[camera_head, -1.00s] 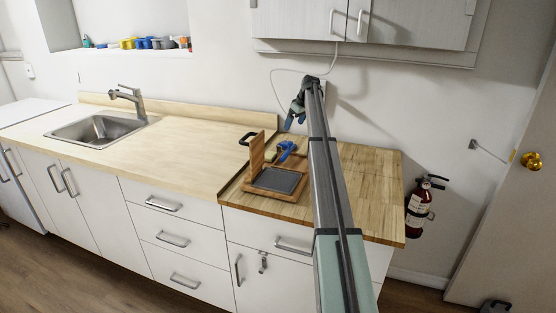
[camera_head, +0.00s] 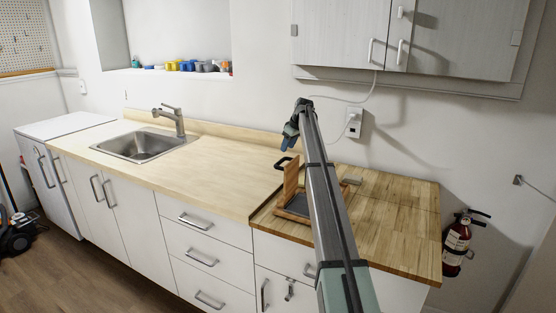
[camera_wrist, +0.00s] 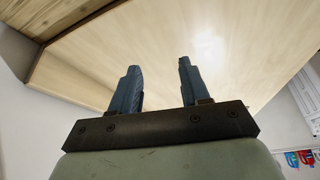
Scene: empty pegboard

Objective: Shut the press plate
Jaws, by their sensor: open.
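The press (camera_head: 297,206) stands on the darker wooden counter, with a wooden frame and a dark grey flat plate. Its wooden lid (camera_head: 290,183) stands upright, with a black handle (camera_head: 287,162) at its back. My arm crosses in front of the press and hides its right part. My gripper (camera_head: 287,143) hangs in the air above and behind the lid in the head view, apart from it. In the wrist view my gripper (camera_wrist: 160,88) has its two blue fingers spread wide with nothing between them.
The pale counter (camera_head: 215,170) left of the press is clear up to the sink (camera_head: 140,146) and faucet (camera_head: 172,118). A wall cabinet (camera_head: 400,45) hangs above at the right. A fire extinguisher (camera_head: 457,245) is mounted past the right counter (camera_head: 400,215).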

